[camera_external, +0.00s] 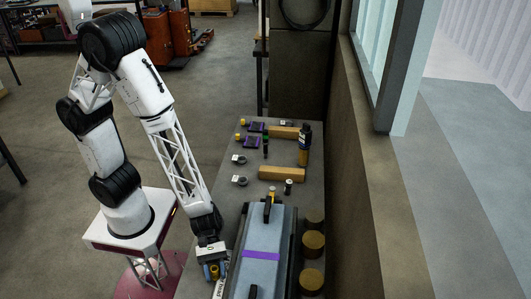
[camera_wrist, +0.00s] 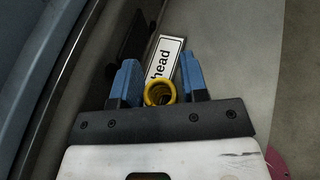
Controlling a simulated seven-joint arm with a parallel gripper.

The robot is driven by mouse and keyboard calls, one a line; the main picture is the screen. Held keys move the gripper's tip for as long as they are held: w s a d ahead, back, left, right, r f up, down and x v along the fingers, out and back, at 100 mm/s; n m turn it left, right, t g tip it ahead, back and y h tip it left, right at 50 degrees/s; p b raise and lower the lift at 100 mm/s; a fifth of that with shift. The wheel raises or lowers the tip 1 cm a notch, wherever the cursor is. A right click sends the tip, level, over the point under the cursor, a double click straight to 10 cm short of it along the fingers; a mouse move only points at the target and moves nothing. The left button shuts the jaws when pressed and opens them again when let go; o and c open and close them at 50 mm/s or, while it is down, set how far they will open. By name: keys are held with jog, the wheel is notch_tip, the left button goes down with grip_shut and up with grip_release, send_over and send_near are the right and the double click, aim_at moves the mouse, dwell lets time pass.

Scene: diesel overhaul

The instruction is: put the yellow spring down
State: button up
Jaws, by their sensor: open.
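The yellow spring (camera_wrist: 160,92) stands between the two blue fingers of my gripper (camera_wrist: 158,82) in the wrist view, with gaps on both sides of it. The gripper is open. The spring appears to be on the table beside a white label (camera_wrist: 165,58) whose visible letters read "head". In the external view my gripper (camera_external: 211,272) is low over the front left of the table, left of the blue-grey engine block. A bit of yellow shows between the fingers there. The spring's lower part is hidden in the wrist view.
The long blue-grey block (camera_external: 262,235) with a purple band lies just right of my gripper. Brown cylinders (camera_external: 313,245) line its right side. Wooden blocks (camera_external: 282,174), a dark bottle (camera_external: 304,145) and small parts stand farther back. Bare table (camera_external: 222,185) shows at the left.

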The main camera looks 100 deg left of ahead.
jog(key=shift+r, duration=0.2)
jog(key=shift+v, duration=6)
jog(key=s+a+r+m+g+y, duration=0.3)
jog(key=s+r+m+g, duration=0.2)
jog(key=s+r+m, duration=0.55)
jog(key=s+a+r+m+t+y, duration=0.2)
jog(key=s+a+r+m+y, duration=0.1)
jog(key=a+r+m+y, duration=0.6)
jog(key=a+r+m, duration=0.3)
jog(key=a+r, duration=0.1)
jog(key=shift+s+a+r+t+y, duration=0.2)
jog(key=shift+a+t+y, duration=0.1)
